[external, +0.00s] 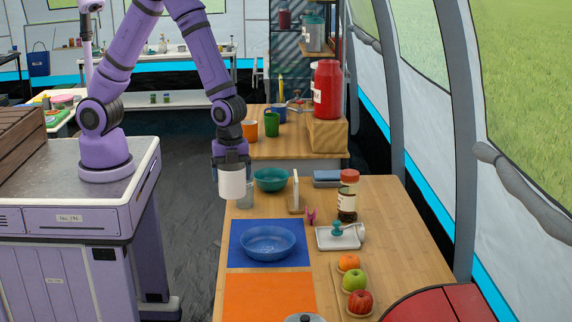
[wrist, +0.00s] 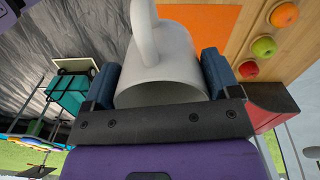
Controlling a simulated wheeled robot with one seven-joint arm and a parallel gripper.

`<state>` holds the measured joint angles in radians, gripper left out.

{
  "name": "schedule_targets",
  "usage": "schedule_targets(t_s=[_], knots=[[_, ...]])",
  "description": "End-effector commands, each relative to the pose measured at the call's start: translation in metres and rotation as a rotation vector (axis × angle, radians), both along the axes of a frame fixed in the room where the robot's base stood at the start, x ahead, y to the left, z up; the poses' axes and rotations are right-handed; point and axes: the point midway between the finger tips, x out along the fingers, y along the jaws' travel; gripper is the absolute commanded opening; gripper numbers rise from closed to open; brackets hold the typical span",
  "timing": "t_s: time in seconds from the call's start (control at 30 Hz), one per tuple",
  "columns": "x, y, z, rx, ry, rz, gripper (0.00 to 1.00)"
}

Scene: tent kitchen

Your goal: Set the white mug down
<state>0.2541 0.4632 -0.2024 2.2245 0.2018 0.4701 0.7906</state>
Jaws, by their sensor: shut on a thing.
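The white mug (external: 232,184) hangs below my gripper (external: 231,162) at the left edge of the wooden table, in the external view. In the wrist view the mug (wrist: 172,62) sits between the two blue-grey fingers of my gripper (wrist: 160,82), with its handle toward the top of the picture. My gripper is shut on the mug. A clear glass (external: 246,194) shows just right of the mug. Whether the mug touches the table is hard to tell.
A blue bowl (external: 268,242) sits on a blue mat (external: 236,258), with an orange mat (external: 268,295) in front. A teal bowl (external: 271,180), a jar (external: 348,196), a white tray (external: 322,240) and a fruit board (external: 343,292) stand nearby. Bare wood (external: 385,225) lies at the right.

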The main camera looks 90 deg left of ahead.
Motion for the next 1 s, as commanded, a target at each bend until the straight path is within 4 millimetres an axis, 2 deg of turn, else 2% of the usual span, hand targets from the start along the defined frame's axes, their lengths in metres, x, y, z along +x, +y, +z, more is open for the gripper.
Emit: schedule_targets(t_s=[0.03,0.1,0.4,0.67,1.0], knots=[[-0.01,-0.014,0.0,0.0,-0.001,-0.032,0.57],[-0.022,-0.03,0.001,-0.001,-0.001,-0.064,0.57],[-0.066,-0.074,0.0,0.0,0.0,-0.173,0.57],[-0.064,-0.071,-0.052,0.002,0.005,-0.167,0.57],[-0.064,-0.07,-0.139,0.003,0.004,-0.166,0.57]])
